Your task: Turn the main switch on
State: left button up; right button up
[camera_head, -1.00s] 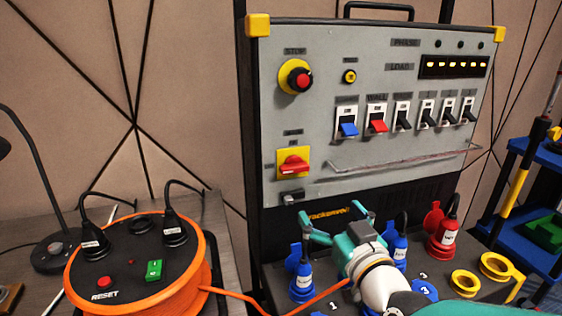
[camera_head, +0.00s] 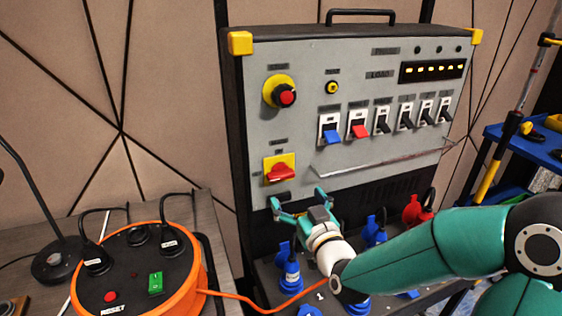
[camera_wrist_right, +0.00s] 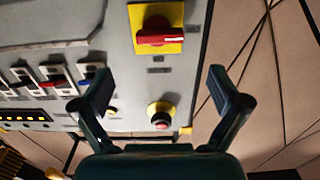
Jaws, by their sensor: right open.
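The main switch (camera_head: 281,171) is a red rotary handle on a yellow square plate at the lower left of the grey panel. Its handle lies roughly horizontal. It also shows at the top of the right wrist view, with its handle (camera_wrist_right: 158,36) roughly horizontal. My right gripper (camera_head: 297,198) is open and empty, just below and to the right of the switch, and does not appear to touch it. In the right wrist view its two fingers (camera_wrist_right: 160,80) stand wide apart, with the switch in line between them but beyond their tips. My left gripper is not in view.
A red stop button (camera_head: 286,97) is above the switch. Breaker levers (camera_head: 359,130) and a clear rail (camera_head: 385,158) are to its right. Blue plugs (camera_head: 290,268) stand below the gripper. An orange cable reel (camera_head: 187,290) is at left, its cable running under my arm.

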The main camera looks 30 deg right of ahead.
aim_at(286, 177)
jog(key=p+x, duration=0.2)
jog(key=x, duration=0.8)
jog(key=shift+f, duration=0.1)
jog(key=c, duration=1.2)
jog(key=shift+o, duration=0.2)
jog(key=shift+f+m+b, duration=0.1)
jog(key=shift+m+b, duration=0.2)
jog(key=shift+b, duration=0.3)
jog(key=m+b, duration=0.3)
jog(key=b, duration=0.2)
jog(key=m+b, duration=0.3)
jog(key=b, duration=0.2)
jog(key=shift+d+f, duration=0.15)
jog(key=shift+d, duration=0.05)
jog(key=m+b, duration=0.7)
jog(key=b, duration=0.2)
jog(key=shift+s+d, duration=0.1)
jog(key=shift+d, duration=0.1)
jog(key=shift+d+m+b, duration=0.15)
jog(key=shift+m+b, duration=1.45)
jog(key=shift+m, duration=0.7)
